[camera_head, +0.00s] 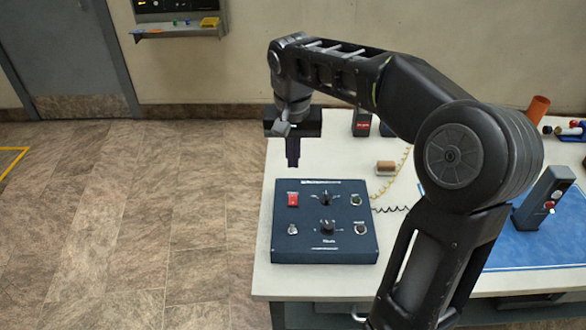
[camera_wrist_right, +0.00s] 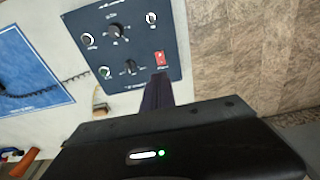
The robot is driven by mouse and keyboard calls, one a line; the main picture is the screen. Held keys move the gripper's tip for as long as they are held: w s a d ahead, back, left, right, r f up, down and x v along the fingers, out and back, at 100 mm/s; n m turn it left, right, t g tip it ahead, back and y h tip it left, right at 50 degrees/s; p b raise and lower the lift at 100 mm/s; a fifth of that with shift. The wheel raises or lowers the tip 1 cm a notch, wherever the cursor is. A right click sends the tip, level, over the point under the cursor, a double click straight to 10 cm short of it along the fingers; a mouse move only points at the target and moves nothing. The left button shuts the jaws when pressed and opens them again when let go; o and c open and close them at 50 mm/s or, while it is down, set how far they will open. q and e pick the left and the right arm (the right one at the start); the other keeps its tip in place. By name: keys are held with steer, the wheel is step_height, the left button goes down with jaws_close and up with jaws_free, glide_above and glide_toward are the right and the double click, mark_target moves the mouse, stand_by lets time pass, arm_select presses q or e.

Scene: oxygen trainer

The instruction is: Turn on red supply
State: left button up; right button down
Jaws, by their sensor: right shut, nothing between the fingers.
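A dark blue control box (camera_head: 322,251) lies on the white table, with a red rocker switch (camera_head: 293,199) at its upper left. The box also carries two black knobs, one upper (camera_head: 325,198) and one lower (camera_head: 327,226), and several small round fittings. My right gripper (camera_head: 292,164) is shut and empty, pointing down just behind the box's far left edge. In the right wrist view the red switch (camera_wrist_right: 160,57) is just beyond the shut fingertips (camera_wrist_right: 158,78); whether they touch is not clear, but the head view shows them apart. My left gripper is not in view.
The white table (camera_head: 262,278) ends just left of the box. A blue mat (camera_head: 520,250) with a grey upright device (camera_head: 544,198) lies to the right. A small brown block (camera_head: 386,168) and coiled cables are behind and beside the box. My right arm spans the table.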

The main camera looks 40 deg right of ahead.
steer(key=shift+r, duration=0.3)
steer(key=shift+w+d+p, duration=0.45)
steer(key=shift+w+p, duration=0.15)
steer(key=shift+p, duration=0.1)
steer(key=p, duration=0.2)
glide_toward(293, 195)
steer(key=f, duration=0.6)
steer(key=shift+w+d+f, duration=0.25)
steer(key=shift+w+d, duration=0.05)
steer(key=shift+w, duration=0.05)
steer(key=shift+f, duration=0.15)
